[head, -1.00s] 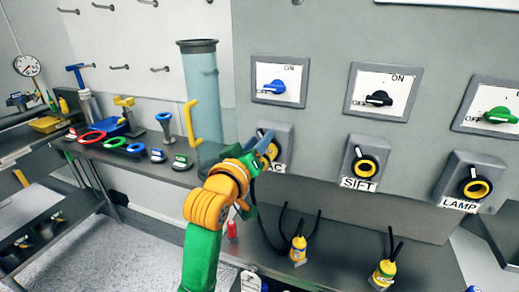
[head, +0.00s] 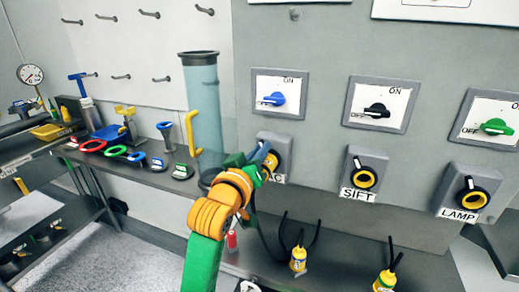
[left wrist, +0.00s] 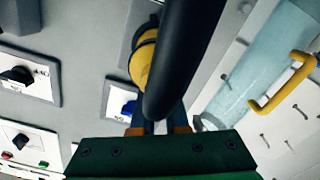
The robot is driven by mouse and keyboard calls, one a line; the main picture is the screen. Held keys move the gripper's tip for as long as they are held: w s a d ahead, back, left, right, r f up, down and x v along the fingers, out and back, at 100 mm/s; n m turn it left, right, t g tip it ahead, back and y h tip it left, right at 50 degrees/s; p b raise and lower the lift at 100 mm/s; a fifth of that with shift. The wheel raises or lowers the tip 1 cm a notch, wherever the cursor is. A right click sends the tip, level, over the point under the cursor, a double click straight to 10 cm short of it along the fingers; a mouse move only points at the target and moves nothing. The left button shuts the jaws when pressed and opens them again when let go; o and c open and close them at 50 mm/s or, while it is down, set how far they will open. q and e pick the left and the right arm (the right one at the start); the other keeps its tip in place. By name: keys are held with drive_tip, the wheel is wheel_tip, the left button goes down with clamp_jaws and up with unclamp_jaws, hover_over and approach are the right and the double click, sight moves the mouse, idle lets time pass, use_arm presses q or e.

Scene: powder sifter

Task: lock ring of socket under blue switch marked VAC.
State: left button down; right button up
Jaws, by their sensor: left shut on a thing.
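The blue switch (head: 274,99) sits on the grey panel above the VAC socket (head: 273,139). The socket's yellow-and-black lock ring (head: 273,162) shows in part, and also in the left wrist view (left wrist: 142,62). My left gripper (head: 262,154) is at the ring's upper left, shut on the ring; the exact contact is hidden. In the left wrist view its fingers (left wrist: 160,127) reach the ring from the switch side. A thick black cable (left wrist: 182,50) crosses in front of the ring there. My right gripper is not in view.
The SIFT socket (head: 363,175) and LAMP socket (head: 470,196) are to the right. Yellow plugs with black cables (head: 298,259) (head: 385,281) stand on the bench below. A clear cylinder (head: 202,115) with a yellow handle (head: 193,127) stands close on the left.

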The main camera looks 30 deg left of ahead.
sight(279, 148)
use_arm(q)
drive_tip(key=shift+d+r+m+p, duration=0.3)
drive_tip(key=shift+d+m+p, duration=0.05)
drive_tip(key=shift+m+p, duration=0.7)
drive_tip(key=m+p, duration=0.1)
drive_tip(key=m, duration=0.1)
drive_tip(key=d+m+p, duration=0.1)
drive_tip(key=shift+w+m, duration=0.2)
drive_tip(key=shift+m, duration=0.15)
drive_tip(key=m+p, duration=0.1)
drive_tip(key=d+m+p, duration=0.1)
drive_tip(key=shift+w+m, duration=0.1)
drive_tip(key=shift+m, duration=0.2)
drive_tip(key=shift+d+f+m+p, duration=0.2)
drive_tip(key=shift+m+p, duration=0.15)
drive_tip(key=shift+m, duration=0.3)
drive_tip(key=shift+d+f+m+p, duration=0.15)
drive_tip(key=shift+m+p, duration=0.15)
drive_tip(key=shift+m, duration=0.35)
drive_tip(key=shift+w, duration=0.1)
drive_tip(key=c, duration=0.9)
unclamp_jaws()
